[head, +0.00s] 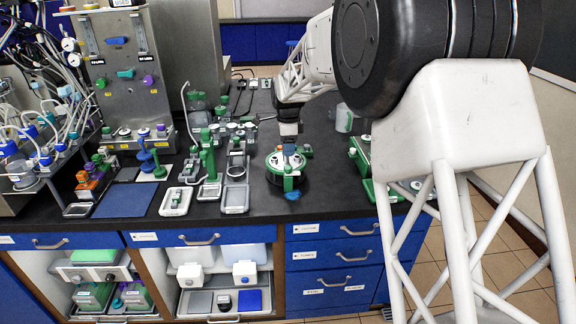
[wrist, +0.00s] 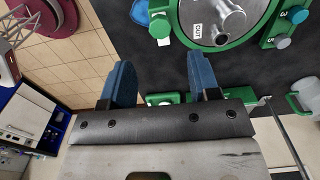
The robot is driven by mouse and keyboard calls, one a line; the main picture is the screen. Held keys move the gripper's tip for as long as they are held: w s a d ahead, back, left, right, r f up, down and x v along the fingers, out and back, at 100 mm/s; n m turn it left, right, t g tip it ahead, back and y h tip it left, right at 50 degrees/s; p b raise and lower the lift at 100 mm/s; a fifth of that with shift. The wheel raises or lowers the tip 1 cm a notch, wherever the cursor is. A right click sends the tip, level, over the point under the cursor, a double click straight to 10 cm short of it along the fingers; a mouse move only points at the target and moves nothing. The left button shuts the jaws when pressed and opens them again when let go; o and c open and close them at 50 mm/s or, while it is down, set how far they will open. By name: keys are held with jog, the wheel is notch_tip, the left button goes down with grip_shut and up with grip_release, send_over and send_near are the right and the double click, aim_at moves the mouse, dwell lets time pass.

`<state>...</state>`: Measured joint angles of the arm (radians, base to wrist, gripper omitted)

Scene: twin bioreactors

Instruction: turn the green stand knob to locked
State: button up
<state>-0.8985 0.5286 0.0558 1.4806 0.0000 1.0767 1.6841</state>
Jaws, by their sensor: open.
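A round green stand (head: 287,176) with a pale top and metal fittings sits near the front edge of the black bench. A blue knob (head: 292,196) sticks out at its front. In the head view my gripper (head: 289,147) is above the back of the stand. The knob's lock marking is not readable.
A clear jug (head: 343,118) stands behind right. Another green-based item (head: 360,155) is at right, partly behind my arm. Small trays (head: 235,199) and a blue mat (head: 126,200) lie left.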

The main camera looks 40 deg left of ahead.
aim_at(288, 167)
jog(key=shift+f, duration=0.15)
jog(key=shift+f, duration=3.75)
jog(key=shift+c, duration=0.2)
jog(key=c, duration=0.9)
